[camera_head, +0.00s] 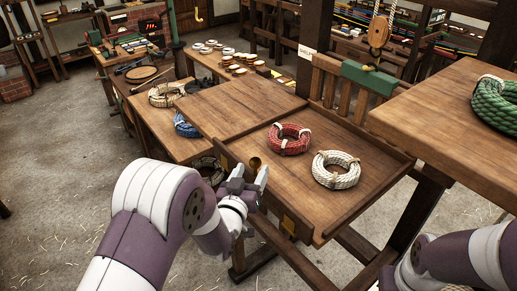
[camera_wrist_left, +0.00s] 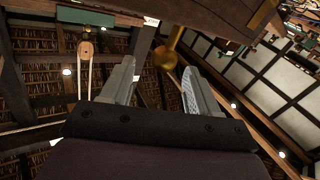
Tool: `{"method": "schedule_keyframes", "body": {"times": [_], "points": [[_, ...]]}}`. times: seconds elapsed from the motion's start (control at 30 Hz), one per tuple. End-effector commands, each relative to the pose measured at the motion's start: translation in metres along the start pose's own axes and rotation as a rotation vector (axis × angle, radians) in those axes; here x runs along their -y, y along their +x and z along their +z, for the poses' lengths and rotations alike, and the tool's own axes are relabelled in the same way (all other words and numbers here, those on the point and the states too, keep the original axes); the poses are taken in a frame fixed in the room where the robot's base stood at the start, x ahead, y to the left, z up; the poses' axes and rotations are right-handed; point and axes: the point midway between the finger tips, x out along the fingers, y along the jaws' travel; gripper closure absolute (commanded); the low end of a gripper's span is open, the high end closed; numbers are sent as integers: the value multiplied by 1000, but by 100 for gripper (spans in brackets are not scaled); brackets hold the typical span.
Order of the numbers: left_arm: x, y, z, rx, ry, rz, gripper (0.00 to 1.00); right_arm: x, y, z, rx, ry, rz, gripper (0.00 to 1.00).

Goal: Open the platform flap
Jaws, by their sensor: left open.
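The wooden platform (camera_head: 330,204) has low rims and holds a red rope coil (camera_head: 288,139) and a cream rope coil (camera_head: 336,170). A brass knob (camera_head: 255,163) stands at its near left edge. I cannot tell for certain which board is the flap. My left gripper (camera_head: 251,180) is open, close to the knob at that edge. In the left wrist view the knob (camera_wrist_left: 167,58) shows on a brass stem, near the gap between the fingertips (camera_wrist_left: 158,76); contact is unclear. My right arm shows at lower right; its gripper is out of view.
A wooden tabletop (camera_head: 430,115) with a green rope coil (camera_head: 495,106) rises at right. A flat wooden panel (camera_head: 235,108) adjoins the platform at far left. A bench with blue rope (camera_head: 185,125) and pale coils lies beyond. A pulley block (camera_head: 379,32) hangs behind. Floor at left is open.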

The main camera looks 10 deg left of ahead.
Motion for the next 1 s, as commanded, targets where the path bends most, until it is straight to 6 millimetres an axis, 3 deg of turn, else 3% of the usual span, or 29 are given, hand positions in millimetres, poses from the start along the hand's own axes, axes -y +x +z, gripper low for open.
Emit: {"method": "schedule_keyframes", "body": {"times": [0.1,0.3,0.67,0.7,0.87,0.9,1.0], "points": [[-1,26,-4,2,0,-1,40,0,-15,-2,0,0,0,100],[0,55,-2,2,1,-1,40,0,-24,-3,0,0,0,100],[0,64,0,1,1,-1,40,0,-25,-3,0,0,0,100],[0,63,0,1,1,-1,43,0,-25,-3,0,0,0,100],[1,63,0,2,1,-2,95,0,-25,-3,0,0,0,100],[1,63,0,2,1,-2,100,0,-25,-3,0,0,0,100],[1,63,0,1,0,-2,100,0,-24,-3,0,0,0,100]]}}
